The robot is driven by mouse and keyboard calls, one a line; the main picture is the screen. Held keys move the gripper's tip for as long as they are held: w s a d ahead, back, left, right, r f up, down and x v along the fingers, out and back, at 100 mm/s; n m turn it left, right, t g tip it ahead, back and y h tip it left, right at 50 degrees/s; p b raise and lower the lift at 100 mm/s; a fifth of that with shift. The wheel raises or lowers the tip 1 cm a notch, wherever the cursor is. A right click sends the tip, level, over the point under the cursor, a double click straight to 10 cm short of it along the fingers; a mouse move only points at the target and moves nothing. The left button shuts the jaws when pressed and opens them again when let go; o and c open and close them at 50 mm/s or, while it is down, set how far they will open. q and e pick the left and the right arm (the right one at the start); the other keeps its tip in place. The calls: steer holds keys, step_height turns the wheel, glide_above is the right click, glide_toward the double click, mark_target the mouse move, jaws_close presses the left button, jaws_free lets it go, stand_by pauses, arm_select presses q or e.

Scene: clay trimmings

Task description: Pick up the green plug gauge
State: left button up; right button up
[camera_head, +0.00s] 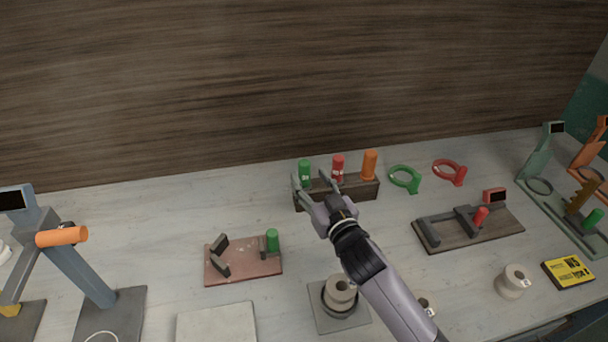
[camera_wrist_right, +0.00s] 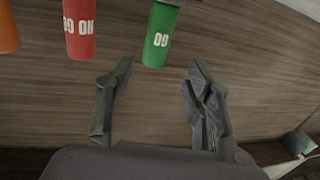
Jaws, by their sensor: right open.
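The green plug gauge (camera_head: 305,169) stands upright at the left end of a dark wooden rack (camera_head: 362,191), beside a red one (camera_head: 338,165) and an orange one (camera_head: 370,161). In the right wrist view the green gauge (camera_wrist_right: 160,38) carries the word GO. My right gripper (camera_head: 314,186) is at the front of the rack, close to the green gauge. Its fingers also show in the wrist view (camera_wrist_right: 160,85). They are spread and empty, and the green gauge lies beyond the gap between them. The gauge's lower part is partly hidden by a finger. My left gripper is not in view.
Green (camera_head: 404,179) and red (camera_head: 450,171) ring gauges lie right of the rack. A brown fixture (camera_head: 245,265) with a green knob and a grey base (camera_head: 325,317) with a spool stand in front. A wooden wall (camera_head: 230,80) rises behind.

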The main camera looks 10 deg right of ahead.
mark_target(307, 170)
steer(key=shift+w+a+f+p, duration=0.15)
steer(key=shift+w+p, duration=0.15)
steer(key=shift+w, duration=1.25)
steer(key=shift+w+a+f+p, duration=0.1)
steer(key=shift+w+p, duration=0.2)
steer(key=shift+w, duration=1.25)
steer(key=shift+s, duration=0.1)
steer(key=shift+c, duration=0.5)
jaws_close()
steer(key=shift+r, duration=0.1)
